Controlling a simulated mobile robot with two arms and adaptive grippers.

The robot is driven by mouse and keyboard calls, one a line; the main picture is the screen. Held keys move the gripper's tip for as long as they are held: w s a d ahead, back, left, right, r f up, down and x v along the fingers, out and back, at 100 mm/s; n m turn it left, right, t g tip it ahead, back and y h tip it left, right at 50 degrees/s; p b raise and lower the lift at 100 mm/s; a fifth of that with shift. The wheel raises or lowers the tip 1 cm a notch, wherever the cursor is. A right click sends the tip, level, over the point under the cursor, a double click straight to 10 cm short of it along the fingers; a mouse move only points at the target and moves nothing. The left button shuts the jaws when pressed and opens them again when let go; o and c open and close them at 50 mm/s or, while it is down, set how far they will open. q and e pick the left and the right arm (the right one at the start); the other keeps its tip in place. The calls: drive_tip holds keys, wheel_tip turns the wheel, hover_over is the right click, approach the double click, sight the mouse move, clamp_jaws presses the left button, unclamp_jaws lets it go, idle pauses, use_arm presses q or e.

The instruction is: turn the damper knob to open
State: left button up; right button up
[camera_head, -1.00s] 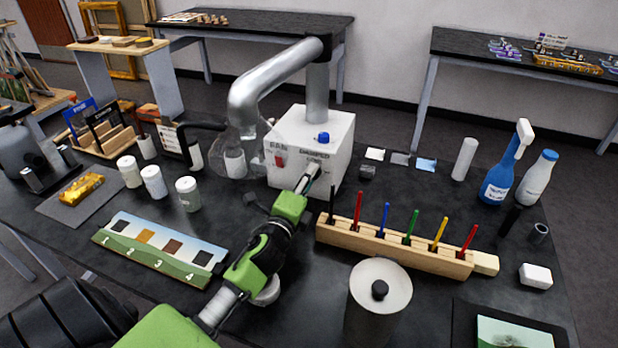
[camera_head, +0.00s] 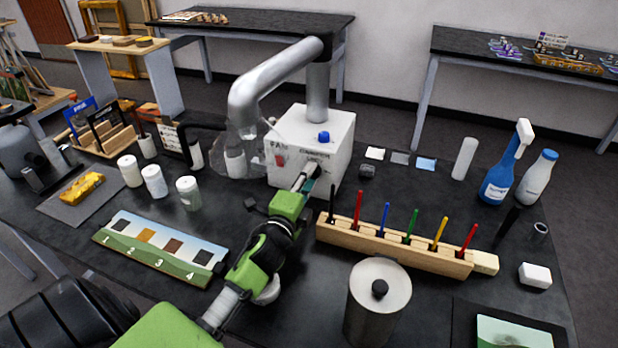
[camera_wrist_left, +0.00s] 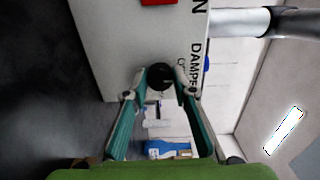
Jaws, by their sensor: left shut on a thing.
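The white fume extractor box (camera_head: 338,133) stands at the back middle of the table, with a silver duct on top. In the left wrist view, its lettered front face (camera_wrist_left: 140,35) carries a DAMPER label. A round black damper knob (camera_wrist_left: 160,76) is on that face, beside the label. My left gripper (camera_head: 308,178) reaches up to the front of the box. In the wrist view its teal fingers (camera_wrist_left: 157,92) are on both sides of the knob, shut on it. In the head view the gripper hides the knob. My right gripper is not in view.
A wooden rack (camera_head: 390,243) of coloured tools stands right of my left arm, with a grey lidded canister (camera_head: 378,310) nearer. White jars (camera_head: 188,193) stand to the left.

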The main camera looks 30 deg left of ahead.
use_arm(q)
drive_tip(key=o, duration=1.1)
drive_tip(key=v, duration=1.2)
drive_tip(key=shift+r, duration=0.1)
